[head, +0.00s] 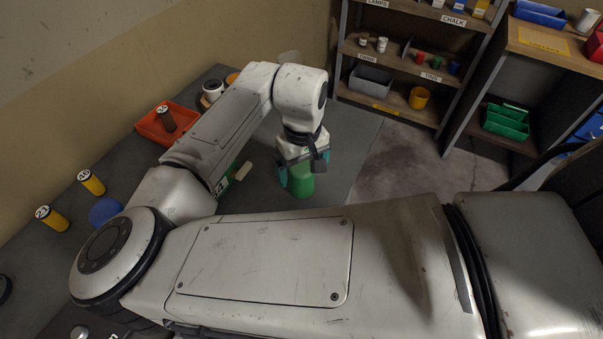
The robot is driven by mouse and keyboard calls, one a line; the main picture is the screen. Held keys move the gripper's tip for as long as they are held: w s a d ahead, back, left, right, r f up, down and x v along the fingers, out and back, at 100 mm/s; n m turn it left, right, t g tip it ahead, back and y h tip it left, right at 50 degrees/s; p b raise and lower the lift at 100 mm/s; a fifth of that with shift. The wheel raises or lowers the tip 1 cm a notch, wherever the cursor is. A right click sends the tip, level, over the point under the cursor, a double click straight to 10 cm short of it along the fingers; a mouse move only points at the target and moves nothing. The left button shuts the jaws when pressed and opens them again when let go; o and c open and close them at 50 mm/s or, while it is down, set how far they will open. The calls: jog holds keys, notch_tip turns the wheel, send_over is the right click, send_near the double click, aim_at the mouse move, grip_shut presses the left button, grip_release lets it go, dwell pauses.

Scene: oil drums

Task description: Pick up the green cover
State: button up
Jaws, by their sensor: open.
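A green object (301,184), which looks like the green cover, stands on the dark grey table top (345,150). My gripper (302,175) is directly above it, pointing down, with its teal fingertips apart. One fingertip is on the left of the green object and the other on its upper right. The top of the green object is partly hidden by my gripper. I cannot tell whether the fingers touch it.
A red tray (154,130) with a dark cylinder stands behind my arm. Yellow cylinders (92,182) and a blue round thing (105,211) are at the left. A pale small block (244,170) lies left of the gripper. The table right of the gripper is clear. Shelves (400,60) stand behind.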

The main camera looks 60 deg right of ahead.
jog(key=shift+w+d+f+p, duration=0.15)
jog(key=shift+f+p, duration=0.25)
jog(key=shift+f, duration=1.8)
jog(key=c, duration=1.2)
